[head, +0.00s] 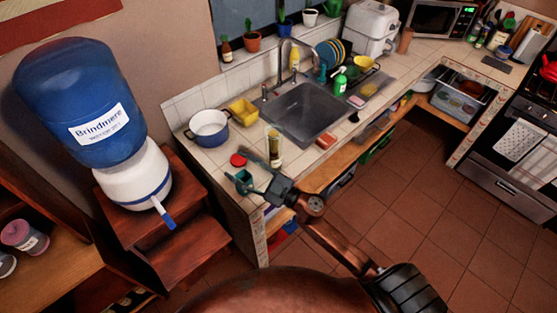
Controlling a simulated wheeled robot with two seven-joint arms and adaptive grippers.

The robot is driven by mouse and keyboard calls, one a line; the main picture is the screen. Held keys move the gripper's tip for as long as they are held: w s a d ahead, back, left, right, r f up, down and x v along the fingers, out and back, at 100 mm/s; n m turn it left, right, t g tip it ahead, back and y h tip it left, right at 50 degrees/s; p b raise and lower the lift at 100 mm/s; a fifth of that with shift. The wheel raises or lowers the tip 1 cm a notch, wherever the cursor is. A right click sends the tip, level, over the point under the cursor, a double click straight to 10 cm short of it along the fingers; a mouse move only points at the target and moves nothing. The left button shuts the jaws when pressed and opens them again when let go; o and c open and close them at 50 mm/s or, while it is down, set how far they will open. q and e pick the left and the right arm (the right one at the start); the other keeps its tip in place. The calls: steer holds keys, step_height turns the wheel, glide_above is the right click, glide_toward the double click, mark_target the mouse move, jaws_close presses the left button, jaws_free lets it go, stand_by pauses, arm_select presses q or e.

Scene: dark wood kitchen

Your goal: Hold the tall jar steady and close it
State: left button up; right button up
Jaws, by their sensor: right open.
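The tall jar (274,142) stands upright on the near left part of the tiled counter (190,146). My right gripper (239,168) reaches in from below over the counter's near corner. It is open, with its fingers pointing left, close to the red lid in the picture. Whether it touches the lid I cannot tell. The jar stands just behind the gripper. My left gripper is not in view.
A blue and white pot (209,128) and a yellow container (243,111) stand behind the lid. The sink (302,112) lies behind the jar. A water dispenser (133,172) stands at left.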

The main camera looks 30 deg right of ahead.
steer(key=s+a+f+n+g+y+p, duration=0.2)
steer(key=s+a+f+n+g, duration=0.4)
steer(key=s+a+n+g, duration=0.45)
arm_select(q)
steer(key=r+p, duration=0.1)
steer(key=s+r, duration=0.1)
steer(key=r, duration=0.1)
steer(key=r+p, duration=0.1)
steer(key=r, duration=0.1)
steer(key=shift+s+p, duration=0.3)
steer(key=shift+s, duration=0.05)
arm_select(e)
steer(key=d+f+m+g+h, duration=0.1)
steer(key=d+f+g+h, duration=0.2)
steer(key=d+f+h, duration=0.3)
steer(key=s+d+f+m+g+h, duration=0.1)
steer(key=d+f+h, duration=0.5)
steer(key=d, duration=0.6)
steer(key=shift+f+m+g, duration=0.15)
steer(key=shift+m+g, duration=0.6)
steer(key=shift+g, duration=0.5)
steer(key=shift+s, duration=0.1)
steer(key=shift+c, duration=0.2)
